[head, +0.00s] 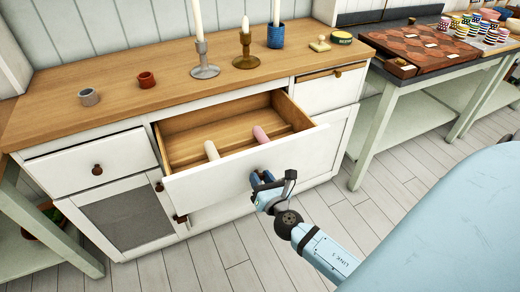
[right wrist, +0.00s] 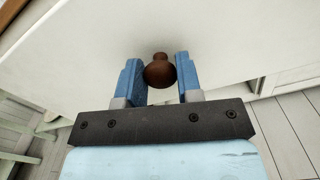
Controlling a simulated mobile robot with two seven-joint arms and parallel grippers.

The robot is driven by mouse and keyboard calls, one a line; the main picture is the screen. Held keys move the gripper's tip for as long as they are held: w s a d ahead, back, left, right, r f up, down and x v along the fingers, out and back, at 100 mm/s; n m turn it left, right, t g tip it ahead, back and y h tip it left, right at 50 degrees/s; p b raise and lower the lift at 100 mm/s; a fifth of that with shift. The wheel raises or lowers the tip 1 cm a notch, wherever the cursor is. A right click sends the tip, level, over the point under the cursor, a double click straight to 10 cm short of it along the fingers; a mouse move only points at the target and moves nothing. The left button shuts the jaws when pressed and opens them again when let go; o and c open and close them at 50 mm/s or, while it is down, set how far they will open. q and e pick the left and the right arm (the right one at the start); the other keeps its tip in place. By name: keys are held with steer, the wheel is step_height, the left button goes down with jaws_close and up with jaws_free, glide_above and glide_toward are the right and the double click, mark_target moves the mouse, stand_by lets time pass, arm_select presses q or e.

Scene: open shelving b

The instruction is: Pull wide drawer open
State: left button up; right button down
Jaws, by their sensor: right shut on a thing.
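The wide drawer (head: 222,178) has a white front and wooden insides, and stands pulled out of the white cabinet in the head view. Inside it lie a cream cylinder (head: 211,150) and a pink cylinder (head: 261,135). My right gripper (head: 263,179) is at the right part of the drawer front. The knob is hidden behind the fingers in the head view. My left gripper is not in view.
A smaller drawer (head: 97,165) at the left is shut. A side table (head: 385,102) with a game board stands at the right. The plank floor (head: 225,262) in front is clear.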

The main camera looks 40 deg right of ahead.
steer(key=c, duration=0.8)
jaws_free()
arm_select(q)
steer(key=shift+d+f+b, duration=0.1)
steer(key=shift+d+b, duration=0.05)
steer(key=shift+b, duration=0.75)
arm_select(e)
steer(key=v, duration=1.4)
steer(key=shift+d, duration=0.1)
